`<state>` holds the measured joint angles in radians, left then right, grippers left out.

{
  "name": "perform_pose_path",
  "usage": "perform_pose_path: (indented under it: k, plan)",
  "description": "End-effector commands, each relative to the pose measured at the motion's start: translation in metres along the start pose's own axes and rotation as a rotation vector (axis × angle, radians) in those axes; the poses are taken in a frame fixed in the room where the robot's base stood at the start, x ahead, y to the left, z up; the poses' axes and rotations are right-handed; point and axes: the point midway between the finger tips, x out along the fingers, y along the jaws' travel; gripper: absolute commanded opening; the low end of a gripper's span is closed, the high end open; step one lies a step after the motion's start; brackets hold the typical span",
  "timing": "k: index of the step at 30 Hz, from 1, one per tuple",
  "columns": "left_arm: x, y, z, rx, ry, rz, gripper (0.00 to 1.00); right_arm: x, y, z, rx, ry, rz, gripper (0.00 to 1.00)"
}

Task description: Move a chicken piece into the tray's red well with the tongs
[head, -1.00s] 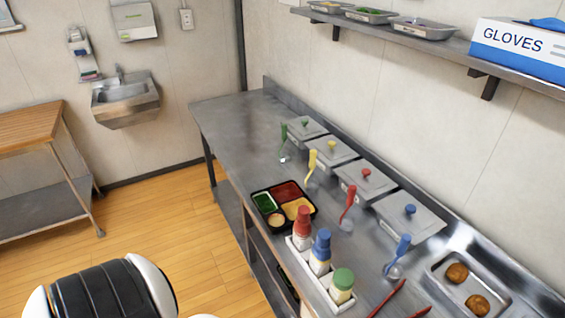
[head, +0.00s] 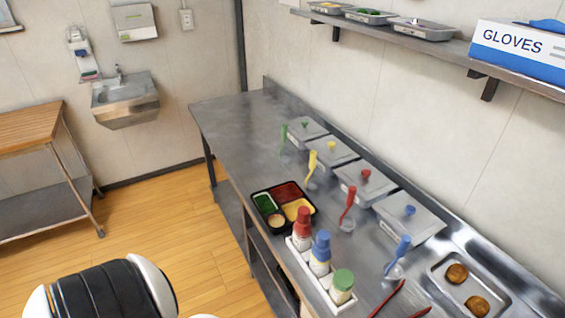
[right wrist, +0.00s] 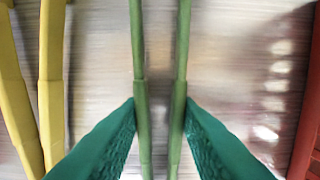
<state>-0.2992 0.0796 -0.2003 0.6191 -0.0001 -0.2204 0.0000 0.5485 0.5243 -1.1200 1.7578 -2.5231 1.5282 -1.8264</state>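The black tray (head: 272,189) sits at the counter's front edge in the head view. Its red well (head: 288,192) is at the back, beside green and yellow wells. Two round brown chicken pieces (head: 456,273) lie in a metal pan (head: 437,275) at the far right. Red tongs (head: 388,298) show partly at the bottom edge. In the right wrist view, my right gripper (right wrist: 160,105) has its teal fingers apart, one on each side of the green tongs (right wrist: 138,60). The tongs' arms look unsqueezed. Yellow tongs (right wrist: 50,80) are left, red tongs right. My left gripper is out of view.
A white holder (head: 301,254) with three squeeze bottles stands in front of the tongs and right of the tray. Lidded metal containers (head: 365,185) and coloured ladles line the counter's back. The counter's far left end (head: 235,115) is clear.

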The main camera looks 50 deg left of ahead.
Motion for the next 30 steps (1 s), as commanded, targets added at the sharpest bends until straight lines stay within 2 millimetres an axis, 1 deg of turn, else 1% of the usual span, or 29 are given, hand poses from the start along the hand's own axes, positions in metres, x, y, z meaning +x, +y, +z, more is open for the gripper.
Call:
perform_pose_path:
  k: [1, 3, 27, 30]
  plan:
    - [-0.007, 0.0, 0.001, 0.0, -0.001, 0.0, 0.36, -0.01, 0.0, 0.002, 0.0, -0.002, 0.0, 0.26]
    - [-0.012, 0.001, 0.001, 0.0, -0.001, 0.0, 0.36, -0.017, 0.0, 0.002, 0.001, -0.002, 0.0, 0.26]
    - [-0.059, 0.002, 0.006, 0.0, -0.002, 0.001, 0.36, -0.096, 0.0, 0.01, 0.0, -0.001, 0.0, 0.26]
    - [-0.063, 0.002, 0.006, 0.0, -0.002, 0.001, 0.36, -0.103, 0.0, 0.011, 0.0, -0.001, -0.001, 0.26]
